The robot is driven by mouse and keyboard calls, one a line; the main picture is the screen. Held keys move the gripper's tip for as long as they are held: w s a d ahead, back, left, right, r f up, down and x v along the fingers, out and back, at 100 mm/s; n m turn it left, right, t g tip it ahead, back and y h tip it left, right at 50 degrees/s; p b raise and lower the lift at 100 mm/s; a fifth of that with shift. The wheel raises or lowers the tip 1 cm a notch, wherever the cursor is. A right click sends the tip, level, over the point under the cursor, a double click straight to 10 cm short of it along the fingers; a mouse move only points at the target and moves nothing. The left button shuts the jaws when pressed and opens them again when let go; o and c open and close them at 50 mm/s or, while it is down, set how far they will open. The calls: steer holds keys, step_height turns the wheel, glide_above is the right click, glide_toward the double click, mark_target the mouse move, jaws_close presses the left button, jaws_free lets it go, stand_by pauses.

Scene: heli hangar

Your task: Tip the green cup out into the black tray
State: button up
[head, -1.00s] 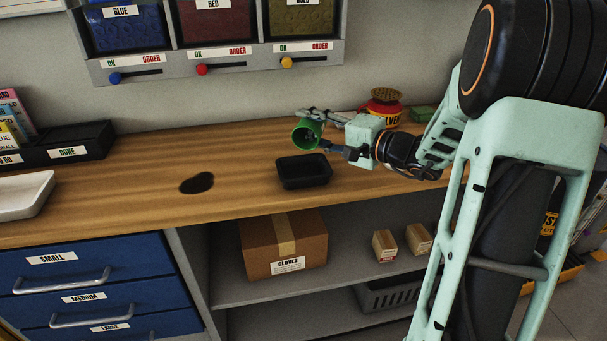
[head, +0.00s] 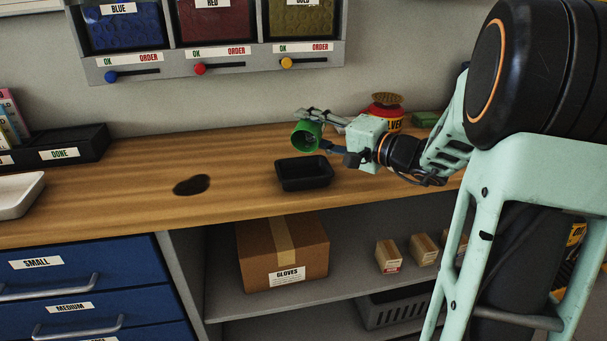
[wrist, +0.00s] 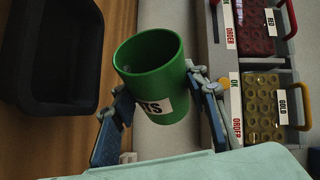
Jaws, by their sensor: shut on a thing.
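The green cup (head: 303,136) is held by my gripper (head: 322,132) above the bench, just above and behind the black tray. It lies on its side, with its mouth toward the left and the head camera. In the wrist view, my gripper (wrist: 160,90) is shut around the cup (wrist: 150,75), one finger on each side, and a white label shows on it. I cannot tell what is inside. The black tray (head: 305,184) sits on the bench below the cup. It also shows in the wrist view (wrist: 93,85) at upper left, and I see nothing in it.
A dark blot (head: 191,185) marks the wooden bench (head: 240,180) left of the tray. A red tin (head: 388,110) stands behind my gripper. Labelled bins with knobs (head: 215,45) hang on the wall. A white tray (head: 18,196) is at far left.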

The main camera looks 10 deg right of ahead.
steer(key=shift+s+a+f+n+t+b, duration=0.15)
steer(key=shift+f+n+t+b, duration=0.35)
steer(key=shift+b, duration=1.85)
steer(key=shift+s+r+n+b, duration=0.25)
steer(key=shift+n+b, duration=0.25)
steer(key=shift+b, duration=0.9)
steer(key=shift+r, duration=0.15)
steer(key=shift+w+r+p, duration=0.1)
steer(key=shift+r+p, duration=0.15)
steer(key=shift+p, duration=0.6)
steer(key=shift+m+p, duration=0.3)
steer(key=shift+p, duration=0.25)
steer(key=shift+w+f+g, duration=0.1)
steer(key=shift+f+g, duration=0.2)
steer(key=shift+f, duration=0.25)
steer(key=shift+r+b, duration=0.15)
steer(key=shift+b, duration=1.2)
steer(key=shift+s+a+r+n, duration=0.1)
steer(key=shift+s+r+n, duration=0.15)
steer(key=shift+n, duration=0.25)
